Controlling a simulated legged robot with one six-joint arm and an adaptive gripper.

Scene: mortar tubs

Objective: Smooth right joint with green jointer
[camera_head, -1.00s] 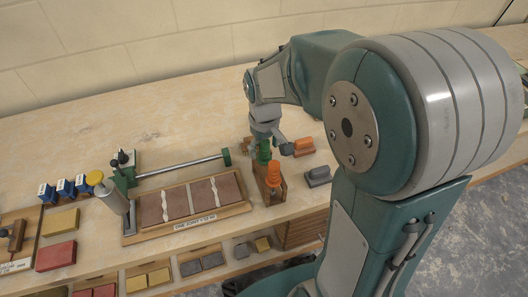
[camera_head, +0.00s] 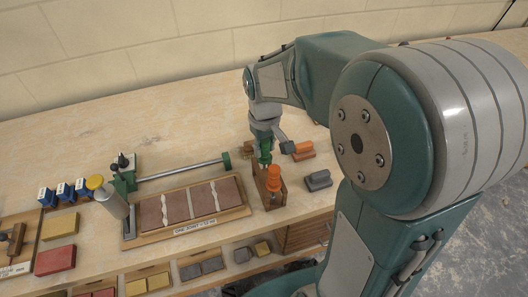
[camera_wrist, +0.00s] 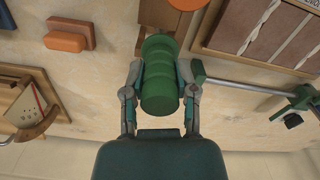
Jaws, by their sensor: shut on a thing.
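The green jointer (camera_wrist: 161,78) has a thick ribbed green handle. My gripper (camera_wrist: 160,88) is shut on that handle, one finger on each side. In the head view my gripper (camera_head: 264,146) is at the wooden tool stand (camera_head: 260,199), just behind the orange jointer (camera_head: 273,177). The green jointer's lower end is hidden, so I cannot tell whether it is clear of the stand. The brick board (camera_head: 238,210) lies left of the stand, with two pale, uneven mortar joints. The right joint (camera_head: 214,193) is the one nearer the stand; it also shows in the wrist view (camera_wrist: 258,28).
An orange-topped float (camera_head: 302,150) and a grey block (camera_head: 318,180) lie right of the stand. A metal rod with green fittings (camera_head: 180,168) runs behind the board. A yellow-capped cylinder (camera_head: 108,193) stands at its left.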

